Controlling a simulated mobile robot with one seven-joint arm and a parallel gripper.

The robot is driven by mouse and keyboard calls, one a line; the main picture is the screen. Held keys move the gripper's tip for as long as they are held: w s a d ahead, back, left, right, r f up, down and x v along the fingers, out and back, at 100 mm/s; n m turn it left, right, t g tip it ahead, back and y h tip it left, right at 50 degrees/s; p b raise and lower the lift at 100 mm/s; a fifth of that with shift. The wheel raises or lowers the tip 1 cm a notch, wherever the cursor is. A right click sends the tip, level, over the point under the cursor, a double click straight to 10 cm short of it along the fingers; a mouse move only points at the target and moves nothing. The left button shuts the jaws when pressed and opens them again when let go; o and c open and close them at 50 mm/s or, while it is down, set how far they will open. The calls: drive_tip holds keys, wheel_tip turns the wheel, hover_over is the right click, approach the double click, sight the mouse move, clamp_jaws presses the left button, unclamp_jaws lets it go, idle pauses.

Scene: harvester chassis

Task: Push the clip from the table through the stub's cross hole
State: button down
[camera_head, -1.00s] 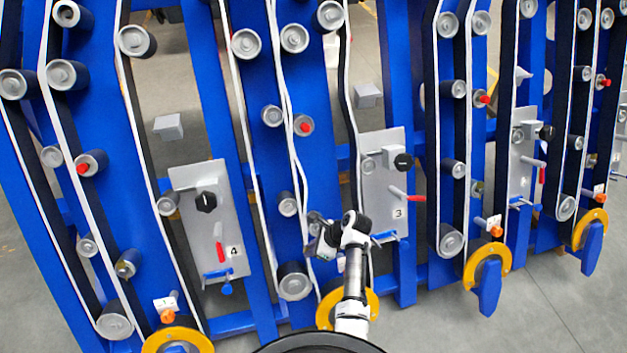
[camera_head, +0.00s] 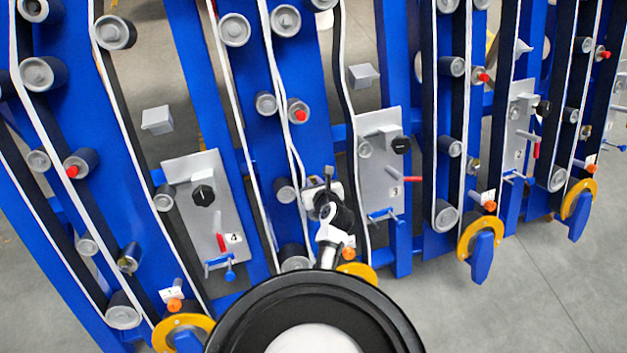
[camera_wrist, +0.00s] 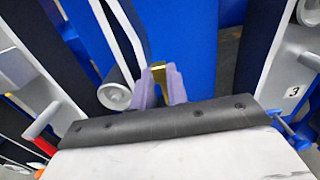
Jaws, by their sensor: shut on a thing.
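My gripper (camera_head: 322,190) is in front of the blue upright to the left of the panel marked 3 in the head view. In the wrist view my gripper's (camera_wrist: 160,72) two pale purple fingers are close together around a small gold-coloured piece, which I take to be the clip (camera_wrist: 158,70). Only a bit of it shows between the fingertips. I cannot make out a stub or its cross hole at the fingertips. A similar brass-coloured stub (camera_head: 129,259) sits low on the left upright. No table is in view.
Grey rollers with white-edged black belts line the blue uprights. A roller (camera_wrist: 115,96) is just left of the fingers. The panel marked 3 (camera_head: 378,180) with a black knob and red-tipped lever is to the right; the panel marked 4 (camera_head: 200,225) is left. Open floor (camera_head: 520,300) lies front right.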

drive_tip(key=shift+r+p, duration=0.35)
drive_tip(key=shift+p, duration=0.3)
drive_tip(key=f, duration=0.1)
drive_tip(key=s+f+b, duration=0.1)
drive_tip(key=f+b, duration=0.1)
drive_tip(key=shift+s+d+f, duration=0.2)
drive_tip(key=shift+s+f, duration=0.05)
drive_tip(key=shift+s+d+f, duration=0.15)
drive_tip(key=shift+s+f, duration=0.25)
drive_tip(key=shift+f, duration=0.25)
drive_tip(key=shift+r+p, duration=0.1)
drive_tip(key=shift+p, duration=0.5)
drive_tip(key=shift+f, duration=0.2)
drive_tip(key=shift+s+d+f+b, duration=0.15)
drive_tip(key=shift+s+f+b, duration=0.35)
drive_tip(key=shift+f, duration=0.25)
drive_tip(key=shift+s+d+f+b, duration=0.1)
drive_tip(key=shift+s+f+b, duration=0.35)
drive_tip(key=shift+f, duration=0.35)
drive_tip(key=shift+s+d+f+b, duration=0.15)
drive_tip(key=shift+s+f+b, duration=0.2)
drive_tip(key=shift+f+b, duration=0.3)
drive_tip(key=c, duration=1.3)
unclamp_jaws()
